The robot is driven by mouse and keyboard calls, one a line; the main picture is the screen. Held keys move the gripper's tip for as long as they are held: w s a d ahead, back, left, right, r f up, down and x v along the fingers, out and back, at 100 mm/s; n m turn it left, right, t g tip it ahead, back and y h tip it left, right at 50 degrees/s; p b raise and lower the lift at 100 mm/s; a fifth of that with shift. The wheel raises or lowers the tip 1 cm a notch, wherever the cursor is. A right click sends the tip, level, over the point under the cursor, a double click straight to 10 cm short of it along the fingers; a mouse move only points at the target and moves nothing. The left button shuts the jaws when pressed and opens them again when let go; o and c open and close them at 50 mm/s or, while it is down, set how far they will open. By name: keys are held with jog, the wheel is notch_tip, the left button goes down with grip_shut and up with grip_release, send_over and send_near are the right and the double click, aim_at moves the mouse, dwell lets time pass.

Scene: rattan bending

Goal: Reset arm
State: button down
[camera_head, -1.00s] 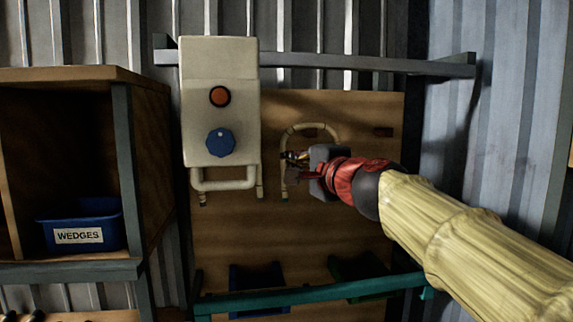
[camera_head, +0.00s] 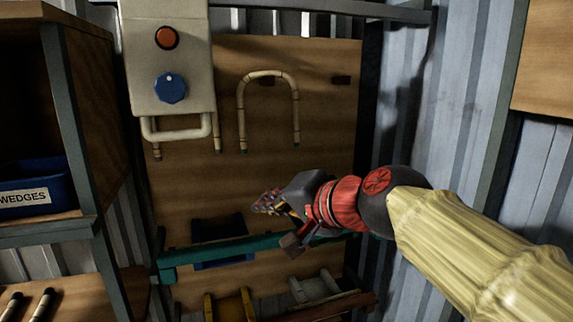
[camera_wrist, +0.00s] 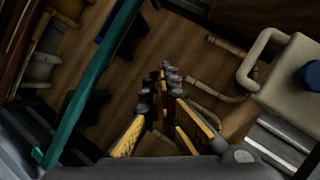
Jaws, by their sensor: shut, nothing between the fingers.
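The gripper is shut and empty, apart from the rattan. In the wrist view its fingers (camera_wrist: 162,76) come together over the board. The rattan piece hangs on the board with its bend at the top and both ends pointing down. It also shows in the wrist view, partly behind the fingers.
A grey box (camera_head: 165,60) with a red button and blue knob is left of the rattan. A teal bar (camera_head: 215,252) crosses below, near my gripper. A blue bin (camera_head: 40,193) labelled WEDGES sits on the left shelf. Yellow and grey holders (camera_head: 230,303) stand below.

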jog(key=s+d+f+n+g+h+b, duration=0.1)
jog(key=s+d+f+h+b, duration=0.1)
jog(key=s+d+f, duration=0.5)
jog(key=s+d+f+n+g+h+b, duration=0.2)
jog(key=s+d+f, duration=0.6)
jog(key=f, duration=0.7)
jog(key=s+d+f+n+g+h+b, duration=0.1)
jog(key=s+d+f+h+b, duration=0.1)
jog(key=s+d+f+h, duration=0.2)
jog(key=s+d+f, duration=0.3)
jog(key=d+f, duration=0.1)
jog(key=f, duration=0.4)
jog(key=shift+s+d+n+g, duration=0.2)
jog(key=shift+n+g, duration=0.1)
jog(key=shift+g, duration=0.1)
